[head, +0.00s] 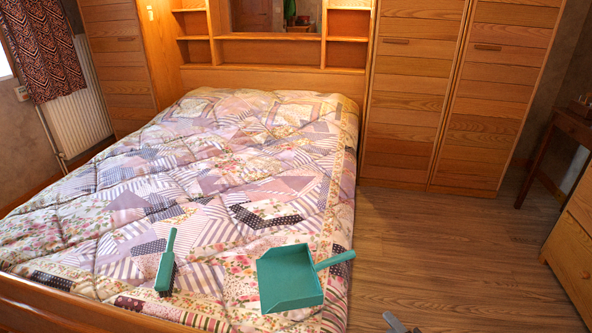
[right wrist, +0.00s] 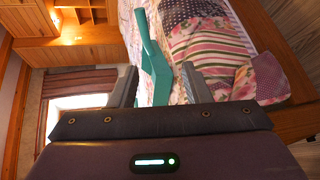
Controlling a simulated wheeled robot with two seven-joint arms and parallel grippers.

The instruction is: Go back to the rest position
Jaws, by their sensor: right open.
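The green dustpan (head: 290,280) lies on the bed near its front right corner, its handle pointing right. The green brush (head: 165,262) lies on the quilt to its left. Only a grey tip of my right gripper (head: 396,322) shows at the bottom edge of the head view, to the right of the bed and dustpan. In the right wrist view my right gripper (right wrist: 160,86) is open, its fingers apart. My left gripper is out of view.
The quilted bed (head: 200,185) fills the left and middle, with a wooden footboard (head: 60,305) in front. Tall wooden wardrobes (head: 410,100) stand behind on the right. A wooden drawer unit (head: 575,240) and a small table (head: 565,125) stand at the far right. The floor (head: 440,250) between is clear.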

